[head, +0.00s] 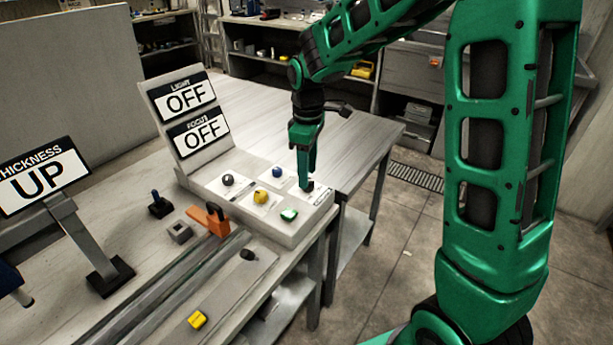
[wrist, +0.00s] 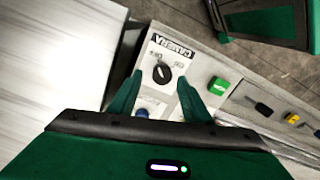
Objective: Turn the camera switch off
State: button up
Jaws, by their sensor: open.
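The camera switch is a black rotary knob (wrist: 162,74) on a white plate marked CAMERA (wrist: 172,50), which appears upside down in the wrist view. It has small position labels on both sides; a pale mark shows toward its upper left, but its setting is not clear. In the head view the knob (head: 309,187) is at the right end of the panel, partly covered by my gripper (head: 307,181). My gripper points down over it. In the wrist view its open green fingers (wrist: 160,80) stand either side of the knob, with no clear contact.
The panel (head: 235,212) also carries a blue knob (head: 277,173), a yellow knob (head: 261,196), a black knob (head: 228,179) and a green button (head: 289,215). Signs behind read LIGHT OFF (head: 185,97) and FOCUS OFF (head: 198,133). A bare table (head: 300,125) lies behind.

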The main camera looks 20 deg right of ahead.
notch_tip(320, 180, up, 8)
jog(key=shift+r, duration=0.15)
jog(key=shift+w, duration=0.1)
dwell(0.4)
jog(key=s+d+m, duration=0.6)
jog(key=s+d, duration=0.2)
jog(key=s, duration=0.3)
jog(key=s+d+m, duration=0.6)
jog(key=s+d, duration=0.2)
jog(key=s, duration=0.2)
jog(key=s+d+f+m, duration=0.1)
jog(key=s+m, duration=0.1)
jog(key=s, duration=0.3)
jog(key=s+f+m, duration=0.2)
jog(key=s, duration=0.4)
jog(key=shift+d+f+m, duration=0.25)
jog(key=shift+d+m, duration=0.15)
